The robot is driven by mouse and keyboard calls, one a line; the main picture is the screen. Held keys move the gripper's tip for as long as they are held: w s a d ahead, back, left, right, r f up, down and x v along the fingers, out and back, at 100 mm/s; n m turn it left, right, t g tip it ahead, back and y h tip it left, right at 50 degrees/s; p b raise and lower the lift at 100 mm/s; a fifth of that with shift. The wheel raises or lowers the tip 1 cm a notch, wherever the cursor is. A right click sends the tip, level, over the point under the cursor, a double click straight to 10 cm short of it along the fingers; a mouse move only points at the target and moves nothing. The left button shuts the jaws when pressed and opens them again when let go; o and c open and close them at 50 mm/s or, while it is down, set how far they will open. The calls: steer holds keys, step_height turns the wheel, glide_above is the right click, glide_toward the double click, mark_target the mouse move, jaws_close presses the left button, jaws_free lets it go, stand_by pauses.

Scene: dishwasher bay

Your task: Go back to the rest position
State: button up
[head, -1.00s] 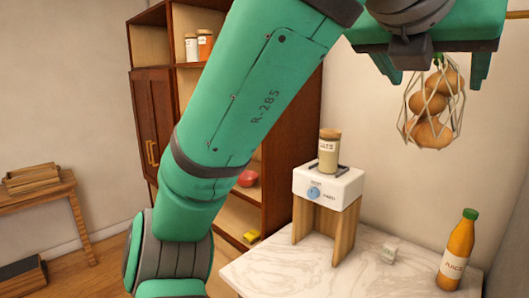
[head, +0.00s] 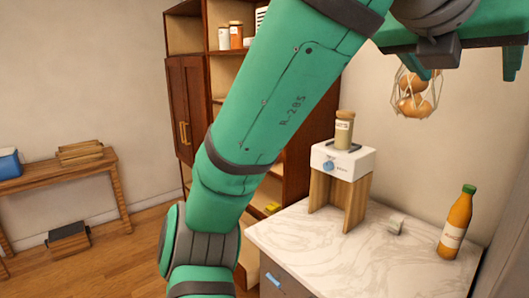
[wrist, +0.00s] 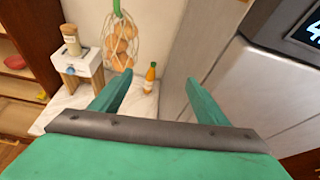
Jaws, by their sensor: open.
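My gripper (wrist: 153,98) shows in the wrist view with its two green fingers spread apart and nothing between them. In the head view my gripper (head: 470,68) is at the top right, partly cut off by the frame edge. It is up above the marble counter (head: 325,238), in front of a hanging net of onions (head: 412,105). My green arm crosses the middle of the head view and hides part of the shelf.
A white dispenser (head: 335,160) on a wooden stand holds a jar (head: 344,132). Wooden shelving (head: 188,100) and a side table (head: 60,178) stand left. A panelled appliance (wrist: 228,85) is close right.

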steer(key=w+a+f+n+t+h, duration=0.1)
steer(key=w+a+f+n+h, duration=0.1)
steer(key=w+f+n, duration=0.7)
steer(key=w+a+f+n+t+h, duration=0.15)
steer(key=w+f+n, duration=0.25)
steer(key=w+f, duration=0.5)
steer(key=a+f+n+t+y, duration=0.3)
steer(key=f+n, duration=0.5)
steer(key=f, duration=0.7)
steer(key=a+f+n+t+y, duration=0.25)
steer(key=a+f+n, duration=0.25)
steer(key=f+n, duration=0.7)
steer(key=s+a+f+n+y, duration=0.35)
steer(key=s+f, duration=0.55)
steer(key=f, duration=0.4)
steer(key=s+a+f+n+y, duration=0.4)
steer(key=s+f, duration=0.4)
steer(key=f, duration=0.4)
steer(key=s+a+f+n, duration=0.1)
steer(key=s+a+n, duration=0.1)
steer(key=s, duration=1.2)
steer(key=s+a+f+n+g+y, duration=0.1)
steer(key=s+a, duration=0.3)
steer(key=s, duration=1)
steer(key=shift+s+a+f+n, duration=0.3)
steer(key=shift+f+n, duration=0.25)
steer(key=shift+n, duration=0.3)
